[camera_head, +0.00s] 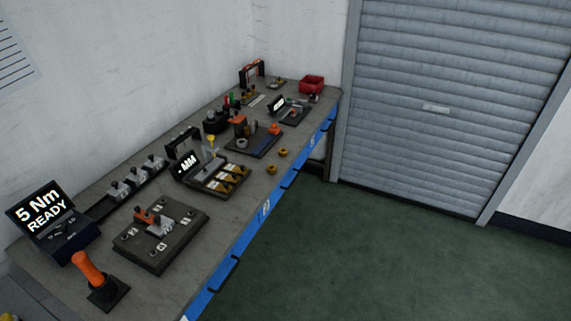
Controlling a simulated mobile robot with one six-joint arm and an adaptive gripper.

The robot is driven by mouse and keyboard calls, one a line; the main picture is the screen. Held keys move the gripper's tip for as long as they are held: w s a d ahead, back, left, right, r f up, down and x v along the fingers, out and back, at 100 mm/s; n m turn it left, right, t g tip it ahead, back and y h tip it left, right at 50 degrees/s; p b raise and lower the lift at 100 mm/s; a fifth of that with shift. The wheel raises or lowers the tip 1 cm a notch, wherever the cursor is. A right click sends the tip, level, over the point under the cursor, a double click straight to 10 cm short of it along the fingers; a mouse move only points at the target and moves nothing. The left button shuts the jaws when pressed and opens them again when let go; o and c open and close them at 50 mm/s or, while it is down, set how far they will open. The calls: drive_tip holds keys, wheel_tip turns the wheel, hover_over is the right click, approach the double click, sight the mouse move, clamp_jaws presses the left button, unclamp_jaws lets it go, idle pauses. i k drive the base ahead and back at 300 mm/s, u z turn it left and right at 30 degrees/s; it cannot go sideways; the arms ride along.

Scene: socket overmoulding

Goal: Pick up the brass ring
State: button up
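Two small brass-coloured rings lie near the front edge of the long workbench, to the right of the fixture with the "MM" display. One brass ring (283,153) is slightly farther back. The other brass ring (271,169) is a little nearer, and a small gap separates them. Both are small in this view, so I cannot make out their holes clearly. My gripper is not in view.
The grey workbench (222,232) holds several fixtures. An "MM" display (187,165), a "5 Nm READY" display (45,215), an orange-handled tool (87,267) and a red bin (312,84) stand on it. Green floor (370,260) is clear before a roller shutter (450,90).

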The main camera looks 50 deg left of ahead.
sight(271, 169)
drive_tip(key=u, duration=0.25)
drive_tip(key=i, duration=0.75)
drive_tip(key=u, duration=0.85)
drive_tip(key=i, duration=0.75)
drive_tip(key=u, duration=0.45)
drive_tip(key=k, duration=0.95)
drive_tip(key=u, duration=0.15)
drive_tip(key=i, duration=0.45)
